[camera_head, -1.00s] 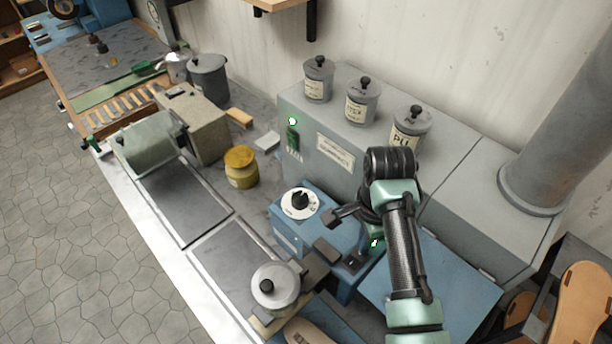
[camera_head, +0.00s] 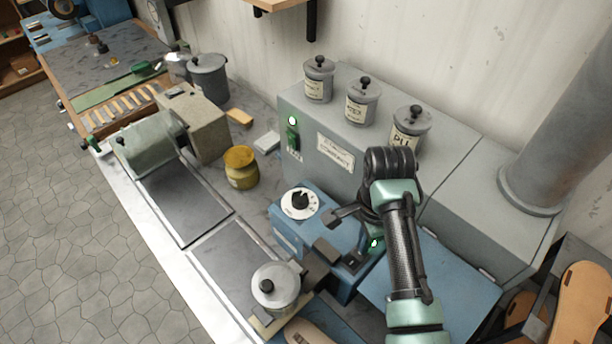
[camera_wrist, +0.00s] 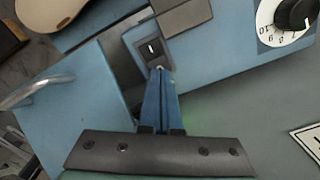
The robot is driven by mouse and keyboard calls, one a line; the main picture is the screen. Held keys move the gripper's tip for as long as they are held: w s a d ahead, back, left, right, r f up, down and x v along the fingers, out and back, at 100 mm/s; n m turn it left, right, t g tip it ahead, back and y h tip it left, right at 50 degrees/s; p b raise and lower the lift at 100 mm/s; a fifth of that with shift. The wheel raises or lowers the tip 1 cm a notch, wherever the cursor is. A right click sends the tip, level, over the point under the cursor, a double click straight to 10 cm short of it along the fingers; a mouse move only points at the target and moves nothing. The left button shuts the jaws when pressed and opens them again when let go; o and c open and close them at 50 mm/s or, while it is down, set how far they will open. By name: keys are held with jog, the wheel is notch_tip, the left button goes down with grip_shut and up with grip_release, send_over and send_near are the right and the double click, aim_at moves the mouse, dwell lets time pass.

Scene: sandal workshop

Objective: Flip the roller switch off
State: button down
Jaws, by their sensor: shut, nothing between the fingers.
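A small black rocker switch (camera_wrist: 152,47) with a white line mark sits in a dark plate on the blue machine. It also shows in the head view (camera_head: 352,262), at the front of the blue box (camera_head: 318,230). My gripper (camera_wrist: 160,72) is shut and empty. Its blue fingers are together, with the tips at the lower edge of the switch plate in the wrist view. I cannot tell whether they touch it. In the head view the fingers blend with the blue box. A green light (camera_head: 375,244) glows beside the switch, close to my arm.
A white dial with a black knob (camera_head: 300,202) is on the same blue box. A grey lidded pot (camera_head: 275,286) stands in front. The grey cabinet (camera_head: 335,150) behind carries several lidded pots and a lit green switch. A yellow jar (camera_head: 241,168) stands to the left.

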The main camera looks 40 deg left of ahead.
jog(key=shift+f+b, duration=0.4)
jog(key=shift+f, duration=0.5)
dwell(0.5)
notch_tip(320, 180, up, 7)
jog(key=p, duration=0.7)
jog(key=shift+p, duration=0.35)
dwell(0.4)
